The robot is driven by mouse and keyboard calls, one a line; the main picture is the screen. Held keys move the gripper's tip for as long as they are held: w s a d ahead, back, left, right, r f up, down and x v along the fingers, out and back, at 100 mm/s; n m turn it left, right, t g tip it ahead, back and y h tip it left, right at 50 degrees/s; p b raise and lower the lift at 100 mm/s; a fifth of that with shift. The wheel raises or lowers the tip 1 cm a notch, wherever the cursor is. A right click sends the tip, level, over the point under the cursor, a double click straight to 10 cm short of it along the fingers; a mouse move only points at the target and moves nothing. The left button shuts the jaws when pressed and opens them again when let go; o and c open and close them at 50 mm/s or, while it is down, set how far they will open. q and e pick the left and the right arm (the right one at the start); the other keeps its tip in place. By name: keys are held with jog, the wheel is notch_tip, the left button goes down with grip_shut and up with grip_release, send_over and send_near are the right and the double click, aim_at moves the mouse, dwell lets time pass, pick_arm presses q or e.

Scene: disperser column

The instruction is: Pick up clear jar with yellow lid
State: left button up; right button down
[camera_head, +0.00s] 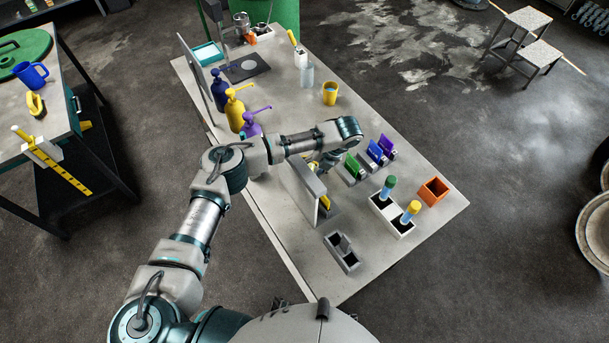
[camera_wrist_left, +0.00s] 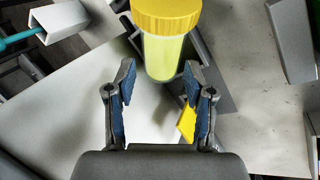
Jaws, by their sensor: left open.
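A clear jar with a ribbed yellow lid (camera_wrist_left: 166,14) and yellow-green body shows at the top of the left wrist view. Its lower end (camera_wrist_left: 162,62) lies between the tips of my left gripper (camera_wrist_left: 160,75), with space on both sides. The gripper is open, and I see no contact. In the head view my left gripper (camera_head: 318,164) is small and partly hidden by my arm, beside an upright grey panel; I cannot pick out this jar there. My right gripper is not in view.
Green, blue and purple blocks (camera_head: 373,153) stand in holders right of my arm. A rack (camera_head: 380,209) holds tubes with green and yellow tops. An orange box (camera_head: 433,190) stands near the right edge. Pump bottles (camera_head: 235,109) stand behind my arm.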

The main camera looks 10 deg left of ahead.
aim_at(308, 175)
pick_arm(q)
jog(key=x, duration=0.5)
jog(key=shift+s+d+f, duration=0.25)
jog(key=shift+s+f, duration=0.05)
jog(key=shift+s, duration=0.05)
jog(key=shift+w+a+f, duration=0.15)
jog(key=shift+w, duration=0.05)
jog(key=shift+a, duration=0.15)
jog(key=c, duration=0.8)
jog(key=shift+c, duration=0.7)
jog(key=shift+d+r, duration=0.2)
